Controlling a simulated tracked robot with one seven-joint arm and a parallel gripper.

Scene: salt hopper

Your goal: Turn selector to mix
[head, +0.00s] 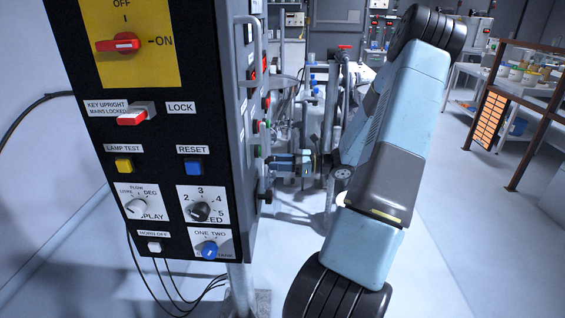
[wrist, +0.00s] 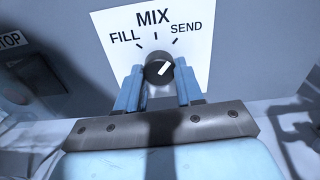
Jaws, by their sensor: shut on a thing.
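The selector (wrist: 158,68) is a round black knob with a white pointer line on a white plate (wrist: 192,55) lettered FILL, MIX and SEND. The pointer leans up and to the right, toward the SEND side, clear of the MIX mark at the top. My gripper (wrist: 158,82) has its two blue fingers on either side of the knob, shut on it. In the head view my gripper (head: 274,163) reaches the right side face of the dark control cabinet (head: 246,190); the selector is hidden there.
The cabinet's front carries a red switch (head: 118,45) on yellow, a blue button (head: 193,167) and several dials. In the wrist view a dark box (wrist: 25,78) beside a STOP label is at left. Pipework (head: 335,110) stands behind my arm; open floor lies at right.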

